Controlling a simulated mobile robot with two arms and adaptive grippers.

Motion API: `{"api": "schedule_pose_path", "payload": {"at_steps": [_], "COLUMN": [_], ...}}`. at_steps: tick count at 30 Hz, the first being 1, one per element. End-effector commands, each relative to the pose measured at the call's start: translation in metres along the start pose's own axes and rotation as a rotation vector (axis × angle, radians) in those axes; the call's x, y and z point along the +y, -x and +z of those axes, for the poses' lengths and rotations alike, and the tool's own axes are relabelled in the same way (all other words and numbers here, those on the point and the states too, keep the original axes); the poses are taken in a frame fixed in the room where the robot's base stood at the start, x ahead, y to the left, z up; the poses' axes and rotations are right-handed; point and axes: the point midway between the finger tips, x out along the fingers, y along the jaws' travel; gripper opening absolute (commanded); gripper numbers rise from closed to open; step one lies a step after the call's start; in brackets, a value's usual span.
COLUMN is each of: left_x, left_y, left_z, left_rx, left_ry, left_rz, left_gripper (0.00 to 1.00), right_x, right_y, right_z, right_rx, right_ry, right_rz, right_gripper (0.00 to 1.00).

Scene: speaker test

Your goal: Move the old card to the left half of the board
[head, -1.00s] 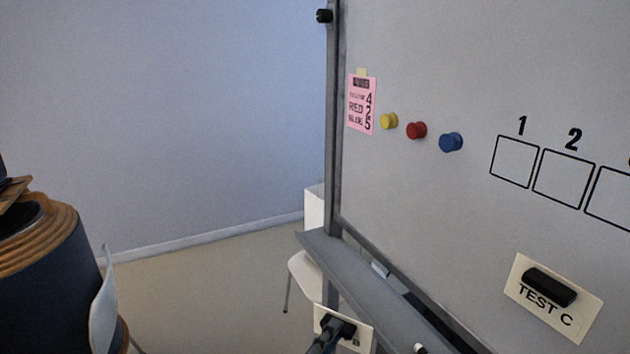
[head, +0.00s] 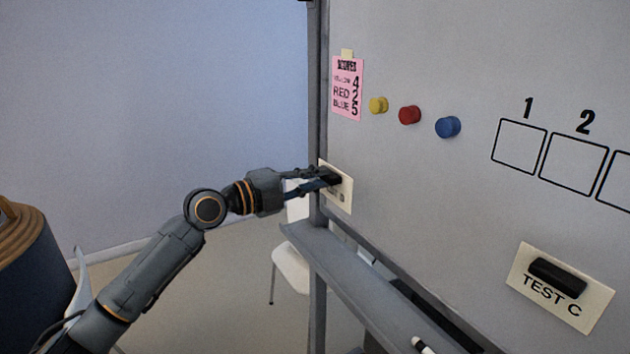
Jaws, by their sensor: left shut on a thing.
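My left gripper (head: 330,180) is shut on the dark handle of a cream card, which I take for the old card (head: 344,194). The card is at the left edge of the whiteboard (head: 440,200), below the pink note. The gripper hides much of its face, and its writing is not readable. I cannot tell whether it touches the board. A second cream card, marked TEST C (head: 590,311), with a black handle, is on the board at the lower right. My right gripper is not in view.
A pink score note (head: 347,90) and yellow (head: 378,105), red (head: 409,115) and blue (head: 447,127) magnets are on the upper left of the board. Numbered squares (head: 520,146) lie to the right. A tray (head: 350,290) runs along the bottom. Bare board lies between the held card and TEST C.

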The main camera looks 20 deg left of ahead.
Motion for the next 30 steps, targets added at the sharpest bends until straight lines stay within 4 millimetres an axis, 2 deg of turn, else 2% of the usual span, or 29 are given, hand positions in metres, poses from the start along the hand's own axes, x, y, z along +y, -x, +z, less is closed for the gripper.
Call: {"api": "schedule_pose_path", "payload": {"at_steps": [19,22,30], "left_x": [-0.003,0.002,0.001], "left_y": [-0.049,-0.057,-0.072], "left_z": [-0.002,-0.001,-0.001], "left_rx": [0.002,0.001,0.002], "left_ry": [0.003,0.001,0.001], "left_rz": [-0.002,-0.004,-0.002], "left_gripper": [0.0,0.0,0.0], "right_x": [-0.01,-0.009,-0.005], "right_y": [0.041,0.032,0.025], "right_z": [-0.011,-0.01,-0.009], "right_rx": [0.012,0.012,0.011], "right_ry": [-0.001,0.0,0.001], "right_rz": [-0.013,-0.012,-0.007], "right_gripper": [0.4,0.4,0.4]}}
